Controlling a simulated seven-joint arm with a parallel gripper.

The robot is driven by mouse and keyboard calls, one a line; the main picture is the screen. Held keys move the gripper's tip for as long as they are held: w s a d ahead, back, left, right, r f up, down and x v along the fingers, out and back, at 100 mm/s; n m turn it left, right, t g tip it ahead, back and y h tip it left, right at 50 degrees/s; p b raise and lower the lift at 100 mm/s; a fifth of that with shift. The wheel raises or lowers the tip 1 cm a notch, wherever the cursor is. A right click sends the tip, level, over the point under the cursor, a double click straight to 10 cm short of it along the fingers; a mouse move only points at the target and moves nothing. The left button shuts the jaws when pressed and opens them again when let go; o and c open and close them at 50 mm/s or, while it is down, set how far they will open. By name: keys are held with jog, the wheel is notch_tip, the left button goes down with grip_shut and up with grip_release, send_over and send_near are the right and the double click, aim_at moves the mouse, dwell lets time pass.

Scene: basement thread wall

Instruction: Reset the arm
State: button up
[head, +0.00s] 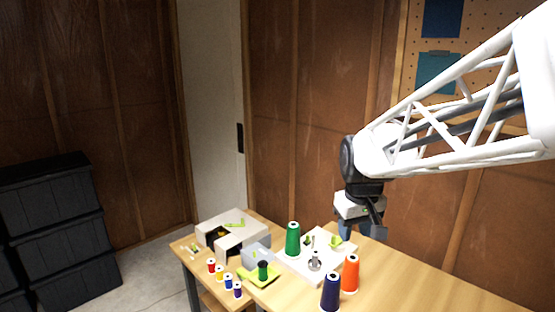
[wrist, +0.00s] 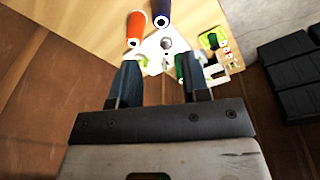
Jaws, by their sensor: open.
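My gripper (head: 360,230) hangs from the white lattice arm above the back right part of the wooden table. In the wrist view my gripper (wrist: 158,75) has its two dark fingers wide apart, with nothing held between them. A white base plate (head: 318,268) with a small metal post lies on the table below and left of it. A green thread cone (head: 293,239) stands at the plate's back left edge. An orange cone (head: 350,273) and a navy cone (head: 331,291) stand upright in front. The orange cone (wrist: 137,25) and navy cone (wrist: 161,13) also show in the wrist view.
A beige box-like machine (head: 233,232) stands at the table's left end. Several small spools (head: 228,282) stand in a row before it. A green spool (head: 263,271) sits on a lime holder. Black stacked bins (head: 50,225) are at far left. The table's right side (head: 430,285) is clear.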

jog(key=s+d+f+m, duration=0.1)
jog(key=s+f+m, duration=0.2)
jog(key=s, duration=1.9)
jog(key=shift+s+d+f+t, duration=0.15)
jog(key=shift+s+f+t, duration=0.05)
jog(key=shift+t, duration=0.2)
jog(key=shift+w+r, duration=0.1)
jog(key=shift+w, duration=0.1)
jog(key=shift+c, duration=0.2)
dwell(0.4)
